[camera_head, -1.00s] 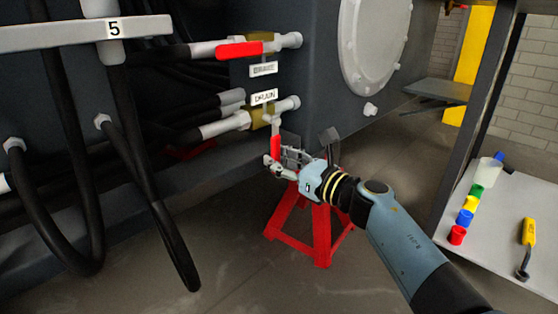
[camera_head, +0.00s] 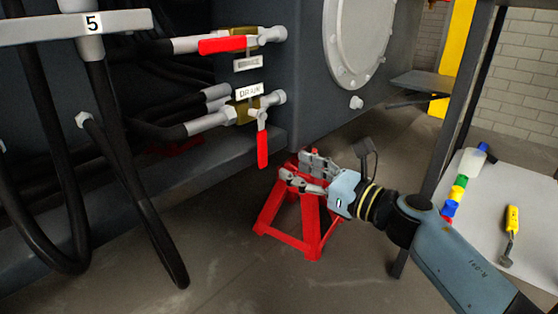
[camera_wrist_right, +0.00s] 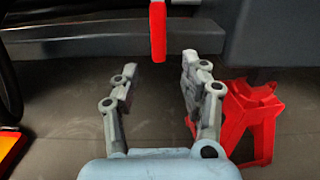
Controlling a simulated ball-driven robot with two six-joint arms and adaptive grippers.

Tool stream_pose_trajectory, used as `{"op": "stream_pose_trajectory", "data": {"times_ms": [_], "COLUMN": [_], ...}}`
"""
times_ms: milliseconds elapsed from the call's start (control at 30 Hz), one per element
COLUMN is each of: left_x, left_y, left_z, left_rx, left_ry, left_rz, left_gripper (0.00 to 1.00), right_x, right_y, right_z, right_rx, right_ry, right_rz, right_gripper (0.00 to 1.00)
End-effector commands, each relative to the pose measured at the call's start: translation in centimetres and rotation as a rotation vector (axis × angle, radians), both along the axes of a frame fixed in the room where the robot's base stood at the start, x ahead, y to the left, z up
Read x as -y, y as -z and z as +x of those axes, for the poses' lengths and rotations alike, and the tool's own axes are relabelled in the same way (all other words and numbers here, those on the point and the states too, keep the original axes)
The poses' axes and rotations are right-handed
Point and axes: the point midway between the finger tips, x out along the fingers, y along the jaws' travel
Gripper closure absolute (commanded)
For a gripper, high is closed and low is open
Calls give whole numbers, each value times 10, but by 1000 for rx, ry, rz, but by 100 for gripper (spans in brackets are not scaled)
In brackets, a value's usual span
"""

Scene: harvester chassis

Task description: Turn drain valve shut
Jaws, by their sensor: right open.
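The drain valve (camera_head: 243,112) sits on the lower pipe of the chassis, beneath a white DRAIN label (camera_head: 249,91). Its red handle (camera_head: 262,150) hangs down, across the line of the pipe. In the right wrist view the red handle (camera_wrist_right: 158,30) hangs at the top, beyond the fingertips and between their lines. My right gripper (camera_head: 294,170) is open and empty, to the right of and below the handle, apart from it. In the right wrist view its two fingers (camera_wrist_right: 158,68) are spread. My left gripper is not in view.
An upper valve with a red handle (camera_head: 222,45) lies along its pipe above. A red jack stand (camera_head: 311,240) stands on the floor behind my right gripper. Black hoses (camera_head: 140,200) hang at left.

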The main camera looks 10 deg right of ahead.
Motion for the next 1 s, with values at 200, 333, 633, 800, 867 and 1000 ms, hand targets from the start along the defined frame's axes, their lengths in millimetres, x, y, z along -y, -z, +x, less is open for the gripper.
{"op": "stream_pose_trajectory", "data": {"times_ms": [200,333,633,800,867,1000], "left_x": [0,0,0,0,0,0], "left_y": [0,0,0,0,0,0], "left_z": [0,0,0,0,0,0], "left_rx": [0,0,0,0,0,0], "left_ry": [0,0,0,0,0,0], "left_rz": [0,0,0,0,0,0], "left_gripper": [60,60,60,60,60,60], "right_x": [16,19,18,18,17,6], "right_y": [0,0,0,10,24,41], "right_z": [-22,-25,-25,-34,-48,-116], "right_rx": [0,1,1,-23,-57,-174], "right_ry": [0,1,1,1,2,0], "right_rz": [-1,1,1,1,3,143], "right_gripper": [55,55,55,55,55,55]}}
